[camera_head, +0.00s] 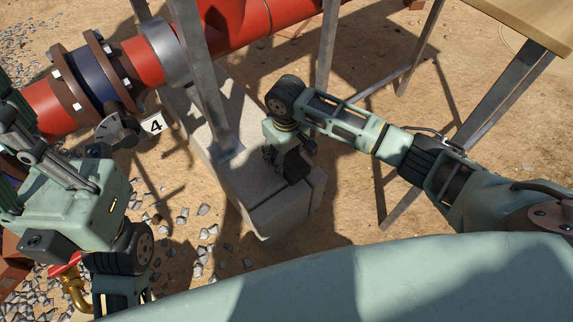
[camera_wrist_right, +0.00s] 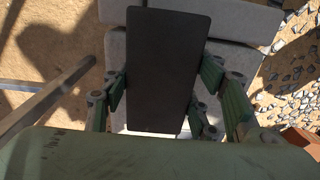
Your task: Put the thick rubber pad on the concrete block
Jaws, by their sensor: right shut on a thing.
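The thick rubber pad (camera_wrist_right: 158,70) is a dark rectangular slab between the fingers of my right gripper (camera_wrist_right: 165,95) in the right wrist view. The right gripper is shut on it. In the head view the right gripper (camera_head: 290,160) is over the near part of the concrete block (camera_head: 245,185), and a dark part of the pad shows below it. The pale block also shows behind the pad in the right wrist view (camera_wrist_right: 225,60). I cannot tell whether the pad touches the block. My left gripper (camera_head: 30,140) is at the left; its finger state is unclear.
A red pipe (camera_head: 235,25) with a dark flange (camera_head: 95,75) runs above the block. A grey metal post (camera_head: 205,80) stands on the block, left of my right gripper. A wooden table (camera_head: 525,20) is at the upper right. Gravel (camera_head: 205,240) lies left of the block.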

